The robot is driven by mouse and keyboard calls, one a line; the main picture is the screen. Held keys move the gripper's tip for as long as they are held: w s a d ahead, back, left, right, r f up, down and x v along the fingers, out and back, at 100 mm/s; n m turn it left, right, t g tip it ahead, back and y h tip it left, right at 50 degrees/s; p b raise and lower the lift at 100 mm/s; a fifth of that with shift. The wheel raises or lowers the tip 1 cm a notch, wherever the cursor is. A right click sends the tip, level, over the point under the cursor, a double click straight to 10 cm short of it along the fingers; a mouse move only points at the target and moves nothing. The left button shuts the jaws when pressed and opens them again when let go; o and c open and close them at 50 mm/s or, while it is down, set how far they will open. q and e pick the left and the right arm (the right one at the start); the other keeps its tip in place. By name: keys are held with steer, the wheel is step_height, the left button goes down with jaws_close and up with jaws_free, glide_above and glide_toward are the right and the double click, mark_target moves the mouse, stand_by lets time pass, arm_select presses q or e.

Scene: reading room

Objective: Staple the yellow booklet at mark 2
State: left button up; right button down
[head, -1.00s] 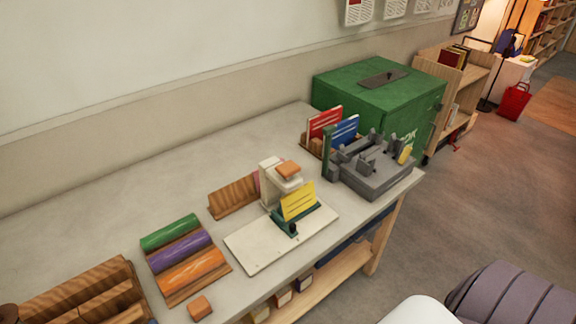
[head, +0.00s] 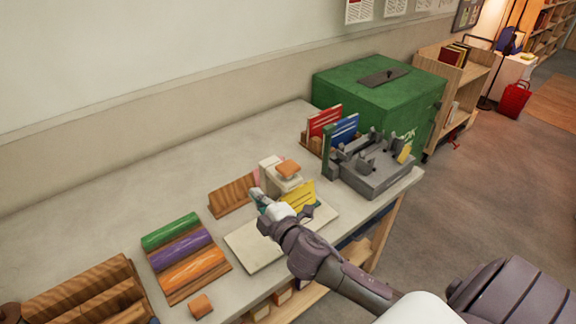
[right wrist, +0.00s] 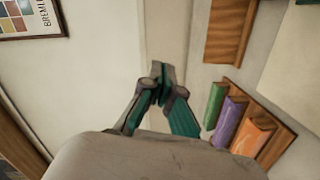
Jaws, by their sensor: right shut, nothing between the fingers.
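The yellow booklet (head: 301,197) stands tilted in a teal holder on a pale board (head: 250,252), in front of a cream stapling device with an orange top (head: 288,169). My right arm now covers part of the holder and board. My right gripper (head: 256,194) is at the left of the booklet and device, shut and empty. In the right wrist view its fingertips (right wrist: 161,78) are together, with nothing between them. The numbered marks cannot be made out. My left gripper does not show.
Green, purple and orange rolls (head: 180,249) lie in a wooden rack at the left front. An orange block (head: 201,306) lies near the table edge. A wooden stand (head: 232,195) is behind the board. A grey fixture (head: 372,170) and green box (head: 378,92) stand right.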

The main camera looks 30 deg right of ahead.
steer(key=w+a+r+n+t+y, duration=0.25)
steer(key=r+n+y, duration=0.25)
steer(key=r+n, duration=0.3)
step_height(320, 180, up, 4)
steer(key=n+g+h, duration=0.2)
steer(key=n+g, duration=0.9)
steer(key=n, duration=1.5)
glide_above(289, 167)
steer(key=shift+d+r, duration=0.1)
steer(key=shift+r, duration=0.1)
steer(key=shift+f, duration=0.1)
step_height(289, 167, down, 8)
steer(key=b, duration=0.4)
steer(key=shift+f+b, duration=0.35)
steer(key=shift+b, duration=0.2)
